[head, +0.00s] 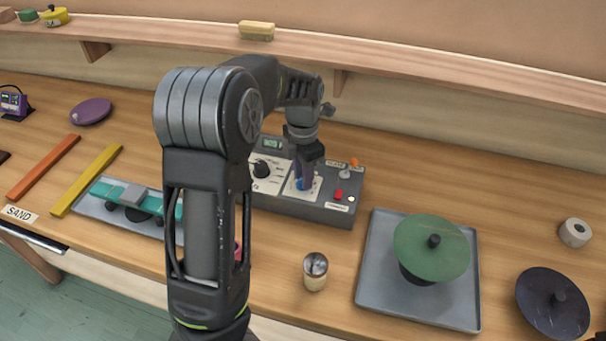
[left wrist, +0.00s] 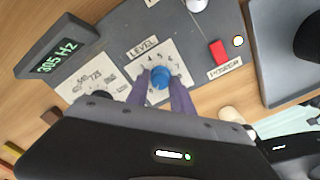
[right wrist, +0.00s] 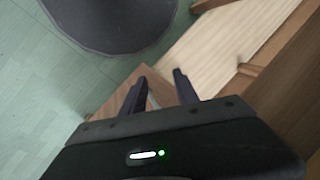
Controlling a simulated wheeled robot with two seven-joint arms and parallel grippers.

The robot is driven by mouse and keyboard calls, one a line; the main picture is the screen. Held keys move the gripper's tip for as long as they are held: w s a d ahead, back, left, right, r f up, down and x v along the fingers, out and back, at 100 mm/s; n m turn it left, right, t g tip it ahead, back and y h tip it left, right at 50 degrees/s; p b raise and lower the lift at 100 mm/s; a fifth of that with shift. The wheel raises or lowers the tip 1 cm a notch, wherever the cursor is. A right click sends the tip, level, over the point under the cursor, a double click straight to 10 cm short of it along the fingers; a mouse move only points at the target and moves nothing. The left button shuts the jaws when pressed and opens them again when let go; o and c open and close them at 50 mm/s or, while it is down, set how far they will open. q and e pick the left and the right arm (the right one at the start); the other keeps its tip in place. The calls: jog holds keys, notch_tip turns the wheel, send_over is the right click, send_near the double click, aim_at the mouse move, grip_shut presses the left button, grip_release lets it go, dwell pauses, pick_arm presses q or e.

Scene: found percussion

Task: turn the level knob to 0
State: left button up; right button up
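The blue level knob (left wrist: 160,77) sits on a white dial plate marked LEVEL, with several numbers showing around it, in the left wrist view. It also shows in the head view (head: 301,184), partly hidden by my left gripper (head: 306,172). My left gripper's two fingers (left wrist: 159,82) stand on either side of the knob, close against it, and look shut on it. The knob's pointer cannot be made out. My right gripper (right wrist: 159,76) is open and empty, away from the panel.
The grey control box (head: 325,212) also carries a black knob (head: 262,169), a red button (head: 338,195) and a display (left wrist: 58,59) reading 305 Hz.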

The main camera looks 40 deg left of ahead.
pick_arm(q)
jog(key=o, duration=0.4)
jog(key=shift+c, duration=0.2)
notch_tip(320, 180, up, 8)
jog(key=shift+f+b, duration=0.1)
jog(key=shift+b, duration=0.5)
